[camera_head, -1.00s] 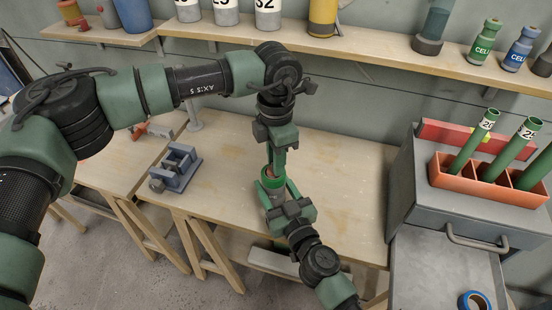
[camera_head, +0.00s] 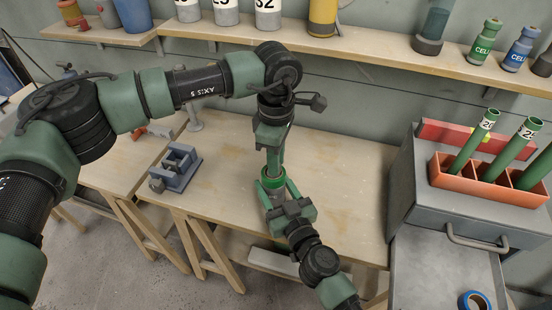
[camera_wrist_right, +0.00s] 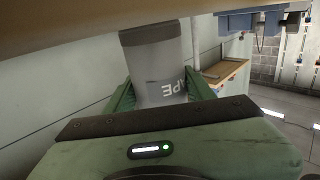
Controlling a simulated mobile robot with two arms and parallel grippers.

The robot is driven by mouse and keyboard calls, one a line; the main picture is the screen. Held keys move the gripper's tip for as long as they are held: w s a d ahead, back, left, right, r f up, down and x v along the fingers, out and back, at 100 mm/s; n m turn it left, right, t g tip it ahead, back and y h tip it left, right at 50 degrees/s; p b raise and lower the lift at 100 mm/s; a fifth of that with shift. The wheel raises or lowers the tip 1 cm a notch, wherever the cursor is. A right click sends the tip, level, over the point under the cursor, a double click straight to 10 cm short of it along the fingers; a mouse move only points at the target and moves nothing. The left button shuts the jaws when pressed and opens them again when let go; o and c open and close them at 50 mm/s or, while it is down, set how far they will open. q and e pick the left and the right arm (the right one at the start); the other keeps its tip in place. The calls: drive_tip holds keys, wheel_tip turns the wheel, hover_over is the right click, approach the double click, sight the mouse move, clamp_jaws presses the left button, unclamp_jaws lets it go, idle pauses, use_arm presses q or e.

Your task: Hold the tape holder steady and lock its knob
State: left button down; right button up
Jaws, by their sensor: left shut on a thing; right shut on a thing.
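The knob is hidden by these fingers.
A blue-grey vise (camera_head: 176,168) sits on the bench to the left. A grey cabinet (camera_head: 420,200) with an orange tray (camera_head: 447,184) of green tubes stands right. A shelf (camera_head: 370,58) with containers runs along the wall behind. The bench right of the holder is clear.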

use_arm(q)
drive_tip(key=m, duration=1.2)
drive_tip(key=shift+m, duration=0.4)
drive_tip(key=m, duration=1.2)
drive_tip(key=shift+m, duration=0.4)
drive_tip(key=c, duration=1.3)
unclamp_jaws()
drive_tip(key=shift+o, duration=0.2)
